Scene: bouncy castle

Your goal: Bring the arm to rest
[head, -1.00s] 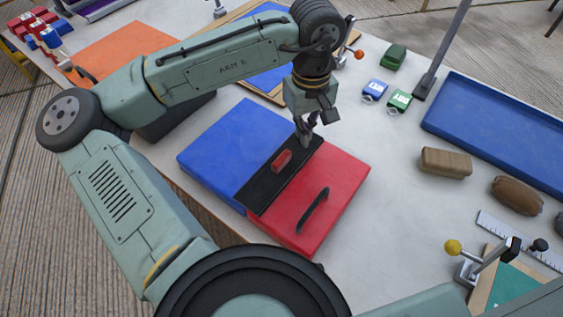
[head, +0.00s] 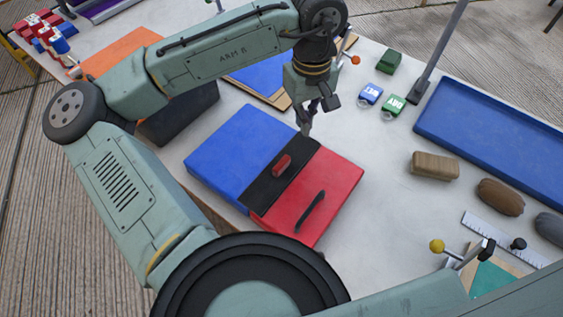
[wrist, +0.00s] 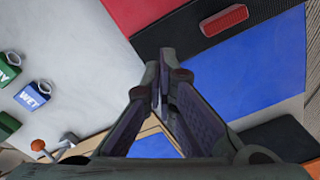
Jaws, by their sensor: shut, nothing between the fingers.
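My gripper (head: 306,130) points down over the worktable, at the far corner of a blue, black and red padded block (head: 228,150). In the wrist view my gripper (wrist: 158,88) is shut, with its fingertips together and nothing between them. My arm arches over from the left, bent at the elbow.
A small red piece (head: 282,166) and a dark handle (head: 310,211) are on the block. Blue and green tags (head: 371,93), a brown roll (head: 435,166), a blue tray (head: 500,130) and a grey post (head: 440,55) stand to the right. Bare tabletop lies between.

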